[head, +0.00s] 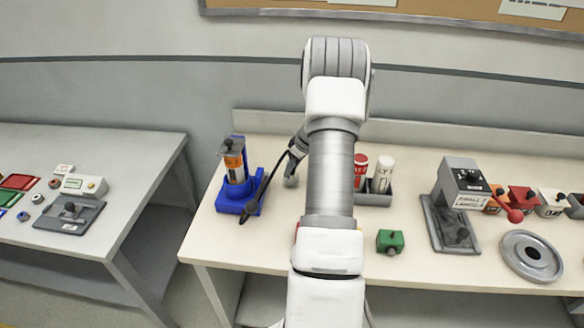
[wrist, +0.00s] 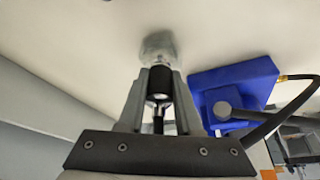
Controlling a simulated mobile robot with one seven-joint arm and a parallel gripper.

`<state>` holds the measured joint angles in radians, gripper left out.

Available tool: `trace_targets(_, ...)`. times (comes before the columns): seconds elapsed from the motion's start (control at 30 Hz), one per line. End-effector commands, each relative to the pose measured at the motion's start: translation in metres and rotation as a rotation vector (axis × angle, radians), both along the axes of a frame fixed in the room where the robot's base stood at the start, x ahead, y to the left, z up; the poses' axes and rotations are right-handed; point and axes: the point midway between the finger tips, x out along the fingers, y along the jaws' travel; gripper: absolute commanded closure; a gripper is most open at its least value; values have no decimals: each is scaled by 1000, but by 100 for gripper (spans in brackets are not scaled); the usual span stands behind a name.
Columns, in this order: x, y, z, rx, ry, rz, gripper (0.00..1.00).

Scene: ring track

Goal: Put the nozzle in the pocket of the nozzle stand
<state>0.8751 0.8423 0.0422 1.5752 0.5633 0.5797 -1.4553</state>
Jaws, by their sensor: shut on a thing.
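My gripper (wrist: 158,85) points down at the bench and is shut on the nozzle (wrist: 160,78), a dark cylinder with a metallic collar. A blurred grey patch shows just beyond its end in the wrist view. In the head view my gripper (head: 291,168) is small and partly hidden by the arm, just right of the blue stand. The blue stand (head: 238,203) holds an upright cylinder with an orange label (head: 234,160). It also shows in the wrist view (wrist: 237,78), right of the gripper and apart from it. I cannot make out its pocket.
A black hose (head: 262,187) runs past the blue stand's right side, also in the wrist view (wrist: 268,122). A grey holder with red and white bottles (head: 373,198), a green block (head: 390,241) and a grey press (head: 455,205) stand to the right. A separate table (head: 130,160) stands left.

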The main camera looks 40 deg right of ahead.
Motion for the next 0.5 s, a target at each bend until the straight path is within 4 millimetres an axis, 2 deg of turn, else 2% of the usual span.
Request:
trace_targets(0.2, 0, 0, -4, -1, -1, 0, 100)
trace_targets(0.23, 0, 0, -3, 0, 0, -1, 61)
trace_targets(0.37, 0, 0, -3, 0, 0, -1, 38)
trace_targets(0.5, 0, 0, -3, 0, 0, -1, 37)
